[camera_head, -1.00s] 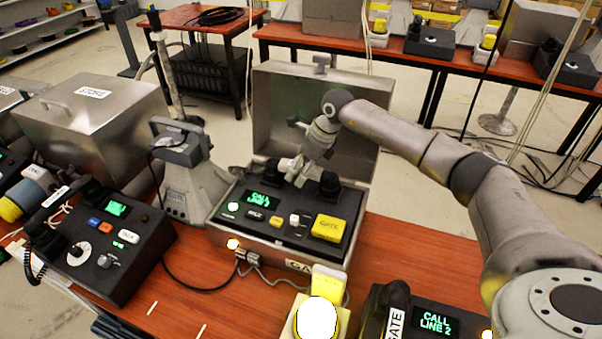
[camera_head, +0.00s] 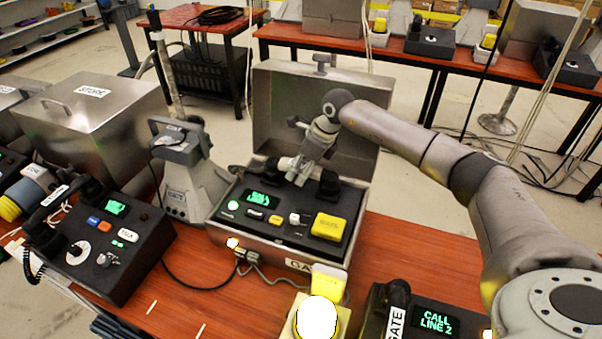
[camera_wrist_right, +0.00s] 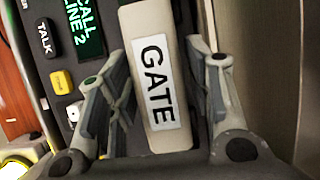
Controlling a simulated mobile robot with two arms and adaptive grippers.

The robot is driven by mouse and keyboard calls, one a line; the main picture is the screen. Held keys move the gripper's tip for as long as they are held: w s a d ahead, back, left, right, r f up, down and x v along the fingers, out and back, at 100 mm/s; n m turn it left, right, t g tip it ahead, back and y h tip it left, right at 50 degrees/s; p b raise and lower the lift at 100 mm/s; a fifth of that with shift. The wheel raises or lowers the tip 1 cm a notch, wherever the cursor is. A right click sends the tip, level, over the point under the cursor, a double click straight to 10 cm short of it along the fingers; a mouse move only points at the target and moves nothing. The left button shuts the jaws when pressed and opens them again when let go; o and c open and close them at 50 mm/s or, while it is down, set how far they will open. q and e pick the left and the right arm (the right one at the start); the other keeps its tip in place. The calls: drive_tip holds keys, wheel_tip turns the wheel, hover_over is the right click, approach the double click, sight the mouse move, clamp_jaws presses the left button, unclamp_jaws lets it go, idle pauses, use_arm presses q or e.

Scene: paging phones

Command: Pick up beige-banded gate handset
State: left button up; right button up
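The beige-banded handset (camera_wrist_right: 150,22) carries a white GATE label and runs lengthwise between the fingers of my right gripper (camera_wrist_right: 160,95) in the right wrist view. One finger is along each side of it, very close. I cannot tell whether both pads press on it. In the head view my right gripper (camera_head: 298,172) is down at the handset, between the dark cradle ends of the open-case phone (camera_head: 290,222). The gripper hides much of the handset there, and I see no clear lift. My left gripper is not in view.
The raised case lid (camera_head: 290,105) stands behind the gripper. A grey GATE stand phone (camera_head: 178,185) is to the left, with a black desk phone (camera_head: 110,245) beyond it. Another GATE-labelled handset (camera_head: 396,310) and a lit yellow unit (camera_head: 318,315) are in front.

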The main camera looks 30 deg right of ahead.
clamp_jaws()
drive_tip(key=shift+r, duration=0.1)
